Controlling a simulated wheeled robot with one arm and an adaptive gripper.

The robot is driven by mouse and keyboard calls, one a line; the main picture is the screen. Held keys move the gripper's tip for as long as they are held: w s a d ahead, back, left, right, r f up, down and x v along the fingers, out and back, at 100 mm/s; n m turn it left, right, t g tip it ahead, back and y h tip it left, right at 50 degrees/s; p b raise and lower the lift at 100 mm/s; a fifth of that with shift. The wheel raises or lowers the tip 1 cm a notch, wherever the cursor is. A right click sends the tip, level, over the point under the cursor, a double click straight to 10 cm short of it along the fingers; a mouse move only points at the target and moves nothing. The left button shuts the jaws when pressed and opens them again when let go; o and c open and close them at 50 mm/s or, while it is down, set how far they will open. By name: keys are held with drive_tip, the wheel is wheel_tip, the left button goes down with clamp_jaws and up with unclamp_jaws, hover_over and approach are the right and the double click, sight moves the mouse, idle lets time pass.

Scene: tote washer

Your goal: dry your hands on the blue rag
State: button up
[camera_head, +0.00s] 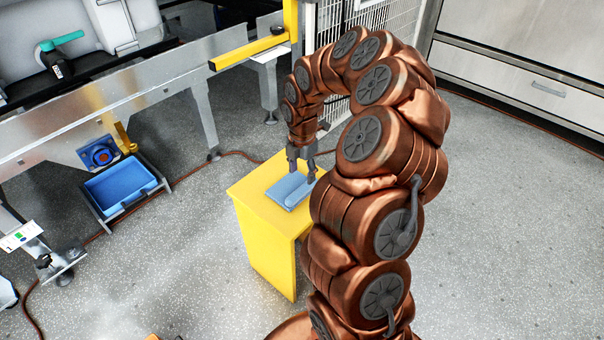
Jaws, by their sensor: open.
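The blue rag (287,190) lies folded and flat on top of a yellow stand (250,196). My gripper (303,178) points down over the rag's right part, with its two fingers apart. The fingertips are at or just above the cloth; I cannot tell whether they touch it. Nothing shows between the fingers. My copper-coloured arm arches in from the right and hides the right side of the stand.
A blue tray (122,186) sits on the floor at left under a grey metal conveyor frame (110,104). A yellow post (291,30) and mesh fence (375,15) stand behind my arm. An orange cable (205,160) runs along the floor. Floor at right is clear.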

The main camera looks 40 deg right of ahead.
sight(302, 188)
drive_tip(key=shift+a+f+b, duration=0.1)
drive_tip(key=shift+f+b, duration=0.3)
drive_tip(key=shift+f, duration=3.35)
drive_tip(key=shift+c, duration=0.4)
clamp_jaws()
